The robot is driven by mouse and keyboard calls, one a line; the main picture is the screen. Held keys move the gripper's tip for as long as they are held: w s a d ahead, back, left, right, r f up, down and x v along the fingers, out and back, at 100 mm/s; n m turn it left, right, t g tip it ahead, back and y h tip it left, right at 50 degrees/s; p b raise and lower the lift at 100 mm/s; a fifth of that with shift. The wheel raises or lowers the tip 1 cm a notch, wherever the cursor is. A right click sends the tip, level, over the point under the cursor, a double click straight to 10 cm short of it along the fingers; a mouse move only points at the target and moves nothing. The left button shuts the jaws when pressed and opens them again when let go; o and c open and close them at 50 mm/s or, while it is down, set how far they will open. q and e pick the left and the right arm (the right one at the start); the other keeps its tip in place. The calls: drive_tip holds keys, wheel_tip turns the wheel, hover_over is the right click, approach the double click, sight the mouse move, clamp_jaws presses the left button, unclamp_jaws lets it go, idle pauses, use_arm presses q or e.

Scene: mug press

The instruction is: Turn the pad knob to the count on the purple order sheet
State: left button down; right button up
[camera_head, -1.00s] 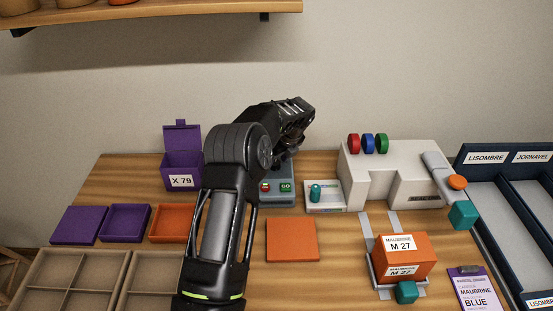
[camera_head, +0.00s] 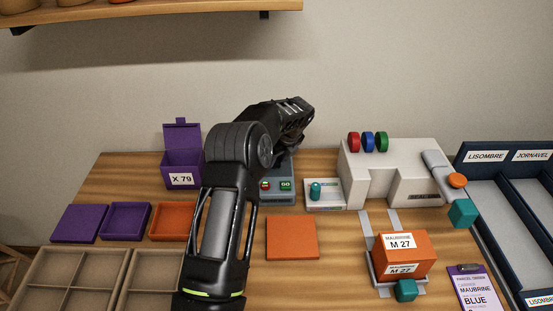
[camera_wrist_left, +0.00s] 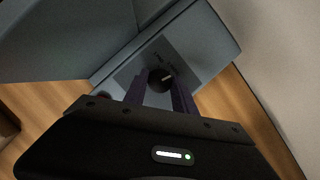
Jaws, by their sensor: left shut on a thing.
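The pad knob (camera_wrist_left: 161,78) is a small round black knob with a white pointer mark. It sits on a grey plate of the grey-blue machine (camera_wrist_left: 205,45) in the left wrist view. My left gripper (camera_wrist_left: 160,84) is shut on the knob, with a dark finger on each side. In the head view my left arm hides the knob and most of the machine (camera_head: 283,198), whose red and green GO buttons show. The purple order sheet (camera_head: 478,290) lies at the lower right; MAUBRINE and BLUE are readable, but I cannot read a count. My right gripper is not in view.
A white press (camera_head: 390,165) with red, blue and green discs stands right of the machine. An orange M 27 box (camera_head: 405,250) sits before it. A purple X 79 box (camera_head: 181,160), trays and an orange square (camera_head: 291,238) surround my arm. Navy bins (camera_head: 470,200) stand far right.

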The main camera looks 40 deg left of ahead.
use_arm(q)
drive_tip(key=shift+n+g+p, duration=0.35)
drive_tip(key=shift+n+g, duration=0.25)
drive_tip(key=shift+n, duration=0.9)
drive_tip(key=c, duration=1)
unclamp_jaws()
drive_tip(key=shift+w, duration=0.1)
drive_tip(key=shift+r, duration=0.1)
drive_tip(key=shift+b+v, duration=0.8)
drive_tip(key=shift+v, duration=3)
drive_tip(key=shift+d, duration=0.15)
